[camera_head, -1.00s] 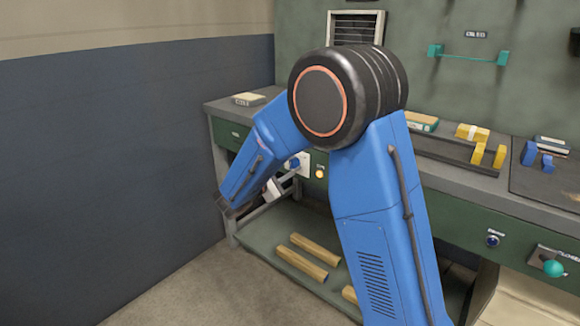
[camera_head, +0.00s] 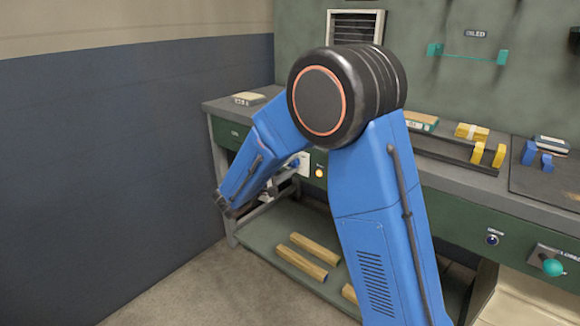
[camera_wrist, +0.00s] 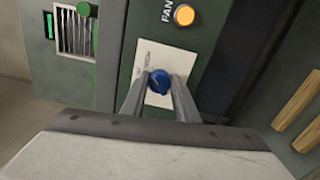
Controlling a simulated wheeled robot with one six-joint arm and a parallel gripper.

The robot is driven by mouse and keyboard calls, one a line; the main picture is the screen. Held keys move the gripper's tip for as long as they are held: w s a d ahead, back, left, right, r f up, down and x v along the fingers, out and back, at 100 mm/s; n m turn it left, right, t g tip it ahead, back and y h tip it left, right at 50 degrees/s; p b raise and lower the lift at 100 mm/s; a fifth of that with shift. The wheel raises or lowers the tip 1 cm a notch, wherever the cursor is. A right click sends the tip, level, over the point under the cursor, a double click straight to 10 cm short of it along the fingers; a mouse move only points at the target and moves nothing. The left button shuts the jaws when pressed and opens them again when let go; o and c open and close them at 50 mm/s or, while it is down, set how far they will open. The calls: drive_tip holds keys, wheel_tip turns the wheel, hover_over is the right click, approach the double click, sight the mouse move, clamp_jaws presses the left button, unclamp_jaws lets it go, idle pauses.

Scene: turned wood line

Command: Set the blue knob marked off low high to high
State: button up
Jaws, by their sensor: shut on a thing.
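The blue knob (camera_wrist: 159,82) sits on a white label plate (camera_wrist: 148,58) on the green panel in the wrist view. My gripper (camera_wrist: 159,90) has its two grey fingers on either side of the knob, shut on it. Some lettering shows on the plate beside the knob, but it is too small to read, so I cannot tell the knob's setting. In the head view the knob (camera_head: 295,163) shows as a small blue spot on the bench front, partly behind my arm.
An amber button (camera_wrist: 184,15) marked FAN is close to the plate; it also shows in the head view (camera_head: 319,172). Wood pieces (camera_head: 309,250) lie on the lower shelf.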

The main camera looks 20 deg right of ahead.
drive_tip(key=shift+s+f, duration=0.1)
idle(0.3)
drive_tip(key=o, duration=1.1)
drive_tip(key=shift+c, duration=0.2)
drive_tip(key=v, duration=1.7)
drive_tip(key=shift+a, duration=0.2)
drive_tip(key=shift+s, duration=0.1)
drive_tip(key=s+d+m+g+y, duration=0.2)
drive_tip(key=s+d+g, duration=0.2)
drive_tip(key=s+d, duration=0.5)
drive_tip(key=s+d+m+g+y, duration=0.2)
drive_tip(key=s+d+g, duration=0.3)
drive_tip(key=d, duration=0.7)
drive_tip(key=s+m+t+y, duration=0.3)
drive_tip(key=s+y, duration=0.7)
drive_tip(key=s, duration=0.9)
drive_tip(key=shift+f+m+y, duration=0.25)
drive_tip(key=shift+m+y, duration=0.05)
drive_tip(key=shift+m, duration=0.4)
